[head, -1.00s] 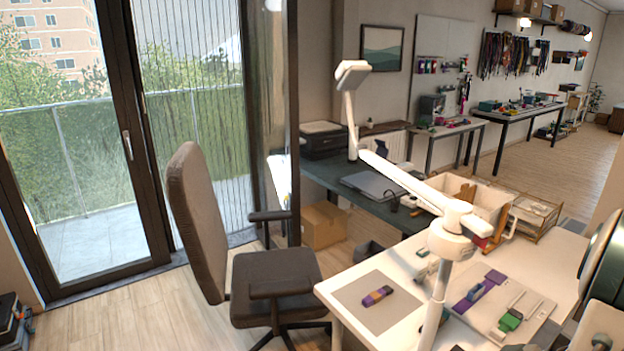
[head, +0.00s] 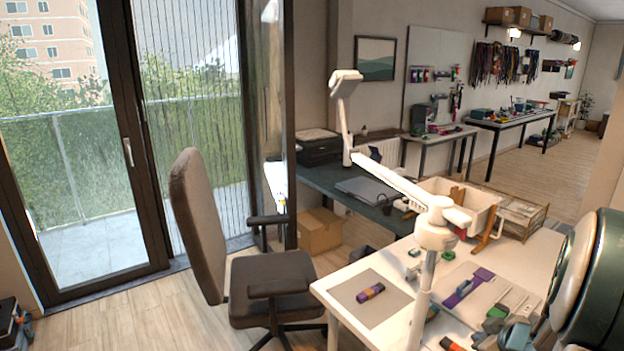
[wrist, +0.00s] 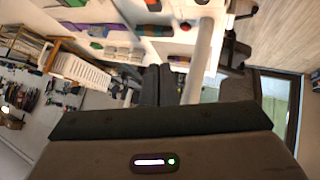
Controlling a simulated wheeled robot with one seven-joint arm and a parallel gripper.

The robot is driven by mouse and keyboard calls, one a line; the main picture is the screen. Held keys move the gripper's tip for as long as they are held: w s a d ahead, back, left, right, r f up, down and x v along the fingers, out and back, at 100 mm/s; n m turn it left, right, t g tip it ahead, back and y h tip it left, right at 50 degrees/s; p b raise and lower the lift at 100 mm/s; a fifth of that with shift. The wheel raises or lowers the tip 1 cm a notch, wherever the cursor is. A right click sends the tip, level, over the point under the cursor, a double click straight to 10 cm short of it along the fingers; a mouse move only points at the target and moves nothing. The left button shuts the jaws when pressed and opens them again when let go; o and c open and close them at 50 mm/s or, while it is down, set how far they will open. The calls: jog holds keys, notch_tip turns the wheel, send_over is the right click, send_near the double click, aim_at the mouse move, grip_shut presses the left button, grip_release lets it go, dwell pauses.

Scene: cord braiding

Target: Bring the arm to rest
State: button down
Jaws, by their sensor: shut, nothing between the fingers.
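My gripper (wrist: 159,72) points into the room in the wrist view, its two dark fingers side by side and closed with nothing between them. It is clear of the white table behind it in that picture. In the head view my dark green and white arm fills the right edge, and I cannot make out the fingers there. A purple and orange cord piece (head: 370,292) lies on the grey mat (head: 348,296) on the white table (head: 404,249). A purple piece (head: 468,285) and a green piece (head: 495,318) lie on a pale board to the right.
A white jointed lamp (head: 435,235) stands up from the table, close left of my arm. A white bin (head: 459,198) and a wooden tray (head: 523,213) sit at the table's back. An office chair (head: 272,276) stands left, with open floor beside it.

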notch_tip(320, 180, up, 6)
jog(key=a+m+h, duration=0.2)
jog(key=h, duration=0.2)
jog(key=s+a+r+m+g+y, duration=0.1)
jog(key=s+a+g+y, duration=0.1)
jog(key=s+a, duration=0.6)
jog(key=s+a+r+m+g+y, duration=0.1)
jog(key=s+a+g, duration=0.3)
jog(key=s+a, duration=0.4)
jog(key=a+r+m, duration=0.1)
jog(key=a, duration=0.4)
jog(key=shift+s+r+y, duration=0.15)
jog(key=shift+s+y, duration=0.05)
jog(key=shift+y, duration=0.2)
jog(key=shift+m, duration=0.3)
